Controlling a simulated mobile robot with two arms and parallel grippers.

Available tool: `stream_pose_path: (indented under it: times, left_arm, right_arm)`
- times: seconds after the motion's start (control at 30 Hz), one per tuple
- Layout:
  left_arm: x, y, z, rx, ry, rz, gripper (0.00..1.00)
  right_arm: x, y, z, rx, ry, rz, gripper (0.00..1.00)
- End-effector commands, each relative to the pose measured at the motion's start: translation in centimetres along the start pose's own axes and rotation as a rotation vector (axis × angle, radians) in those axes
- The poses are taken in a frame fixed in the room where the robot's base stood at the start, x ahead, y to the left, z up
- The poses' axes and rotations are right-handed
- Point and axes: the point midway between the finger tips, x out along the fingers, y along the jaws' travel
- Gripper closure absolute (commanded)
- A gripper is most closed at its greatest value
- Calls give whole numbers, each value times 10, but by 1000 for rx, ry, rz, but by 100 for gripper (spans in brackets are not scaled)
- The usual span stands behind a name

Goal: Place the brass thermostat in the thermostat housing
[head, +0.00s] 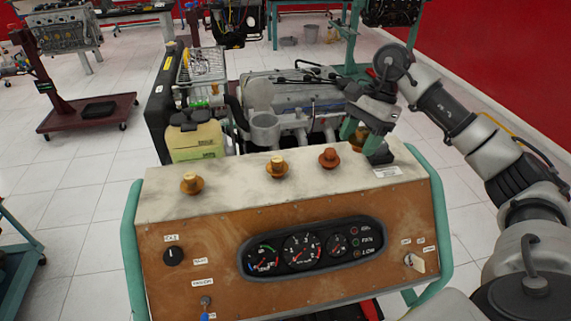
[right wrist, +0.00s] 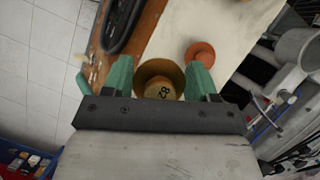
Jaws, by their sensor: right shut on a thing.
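My right gripper (head: 363,143) is at the right end of the console top, its green fingers around a brass thermostat (head: 357,136). In the right wrist view the gripper (right wrist: 160,80) is shut on this thermostat (right wrist: 158,92), which has a wide flange and a marked top. I cannot tell whether it is clear of the console. Two more brass-coloured thermostats (head: 191,183) (head: 277,168) and a redder copper one (head: 329,157) stand on the console top. A grey open cup, seemingly the thermostat housing (head: 265,130), is on the engine behind. My left gripper is out of view.
The console (head: 160,205) has gauges (head: 310,247) and green side rails. Behind it are the engine (head: 300,92), a yellowish tank (head: 195,140) and a black radiator (head: 160,95). A red stand (head: 75,115) is at the far left.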

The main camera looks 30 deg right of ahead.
Motion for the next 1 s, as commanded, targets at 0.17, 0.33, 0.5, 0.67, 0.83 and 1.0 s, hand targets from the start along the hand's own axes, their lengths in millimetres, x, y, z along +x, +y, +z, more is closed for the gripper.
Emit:
stream_pose_path:
  times: [0.17, 0.33, 0.5, 0.67, 0.83, 1.0]
  left_arm:
    - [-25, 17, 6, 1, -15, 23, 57]
    - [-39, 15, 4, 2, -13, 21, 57]
    - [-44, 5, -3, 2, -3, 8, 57]
    - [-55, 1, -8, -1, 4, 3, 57]
    - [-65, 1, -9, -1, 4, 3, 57]
    - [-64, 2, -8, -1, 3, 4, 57]
  right_arm:
    - [31, -30, 23, -7, -7, 5, 66]
    - [61, -54, 37, -6, -4, 5, 66]
    - [77, -65, 42, -4, -1, 3, 66]
    - [92, -66, 38, -2, -1, 7, 66]
    - [112, -66, 29, -4, -1, 5, 66]
    - [117, -66, 26, -6, 1, 1, 66]
